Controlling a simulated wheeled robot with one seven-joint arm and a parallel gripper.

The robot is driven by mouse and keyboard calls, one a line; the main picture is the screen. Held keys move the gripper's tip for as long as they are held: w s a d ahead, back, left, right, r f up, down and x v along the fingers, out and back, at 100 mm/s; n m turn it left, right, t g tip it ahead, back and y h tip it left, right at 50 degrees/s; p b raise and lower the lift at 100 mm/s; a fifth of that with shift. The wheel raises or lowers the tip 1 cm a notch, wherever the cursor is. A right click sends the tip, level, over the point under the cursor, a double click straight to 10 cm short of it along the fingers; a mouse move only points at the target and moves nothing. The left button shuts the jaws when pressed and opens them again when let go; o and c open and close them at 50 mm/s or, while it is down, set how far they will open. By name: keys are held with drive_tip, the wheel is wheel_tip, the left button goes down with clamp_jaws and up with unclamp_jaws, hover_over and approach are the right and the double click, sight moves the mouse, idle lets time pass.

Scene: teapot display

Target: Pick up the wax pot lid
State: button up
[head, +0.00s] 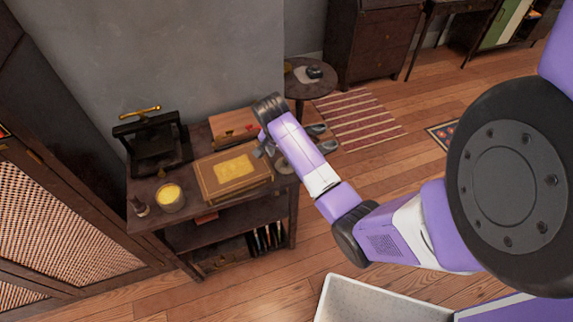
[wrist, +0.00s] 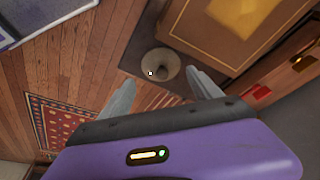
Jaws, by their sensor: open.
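The wax pot lid (wrist: 149,64) is a round, pale grey-beige disc with a dark knob. In the wrist view it lies on the dark tabletop near the table's edge, just beyond and between my fingertips. My gripper (wrist: 163,84) is open and empty, with one finger on each side of the view. In the head view my arm reaches over the right end of the table and hides part of the lid's area. The open wax pot (head: 169,197), with yellow wax inside, stands at the table's front left.
A brown box or book with a yellow panel (head: 234,167) lies beside the lid. A wooden box (head: 234,126) stands behind it, and a dark press (head: 152,145) stands at back left. Open wooden floor (wrist: 75,60) lies beyond the table edge.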

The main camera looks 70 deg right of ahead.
sight(286, 163)
drive_tip(key=shift+p+x, duration=0.35)
drive_tip(key=shift+x, duration=2.45)
drive_tip(key=shift+w+d, duration=0.1)
drive_tip(key=shift+d, duration=0.05)
drive_tip(key=c, duration=1)
drive_tip(key=shift+r, duration=0.15)
